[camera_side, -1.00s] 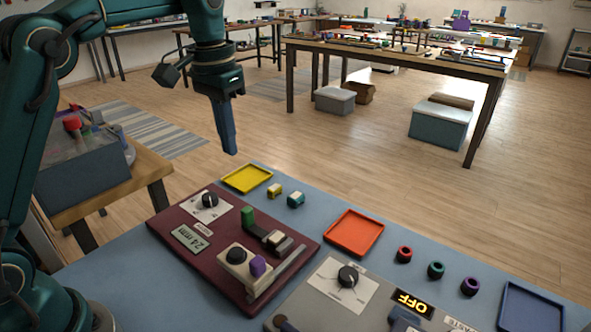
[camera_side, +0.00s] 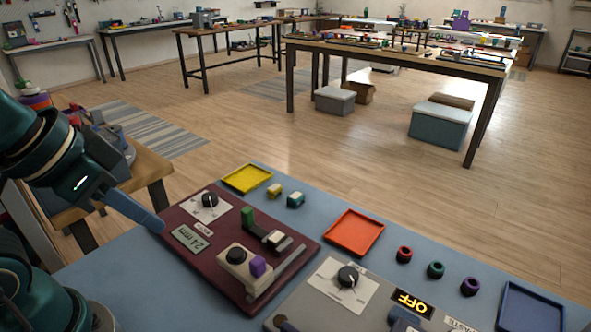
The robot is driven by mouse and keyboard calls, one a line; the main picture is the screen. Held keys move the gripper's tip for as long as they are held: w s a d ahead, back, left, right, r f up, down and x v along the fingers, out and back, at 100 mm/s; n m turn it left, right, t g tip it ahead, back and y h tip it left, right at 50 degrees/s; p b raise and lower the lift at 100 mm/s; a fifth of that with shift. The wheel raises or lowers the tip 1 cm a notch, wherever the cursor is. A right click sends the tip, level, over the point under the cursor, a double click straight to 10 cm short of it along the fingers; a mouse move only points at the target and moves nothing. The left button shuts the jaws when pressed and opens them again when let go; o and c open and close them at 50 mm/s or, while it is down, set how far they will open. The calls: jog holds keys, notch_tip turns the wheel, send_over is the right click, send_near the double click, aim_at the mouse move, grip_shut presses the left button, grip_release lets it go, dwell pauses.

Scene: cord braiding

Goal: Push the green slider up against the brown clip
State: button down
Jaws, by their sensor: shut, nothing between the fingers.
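The green slider (camera_side: 248,215) stands upright on the maroon board (camera_side: 175,222), at the end of a dark track. A small dark and beige block (camera_side: 276,240) sits further along the track, to the lower right of the green slider, with a gap between them. I cannot tell for sure whether this block is the brown clip. My gripper (camera_side: 150,219) is shut and empty. Its blue fingers point down and right, with their tips by the left edge of the board, well left of the green slider.
On the maroon board are a black dial (camera_side: 209,200), a "24 mm" display (camera_side: 191,237) and a cream block with a purple tab (camera_side: 258,267). Yellow (camera_side: 247,178) and orange (camera_side: 353,233) trays lie behind. A grey panel (camera_side: 300,302) is to the right.

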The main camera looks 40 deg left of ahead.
jog(key=shift+w+f, duration=0.1)
jog(key=shift+f, duration=0.35)
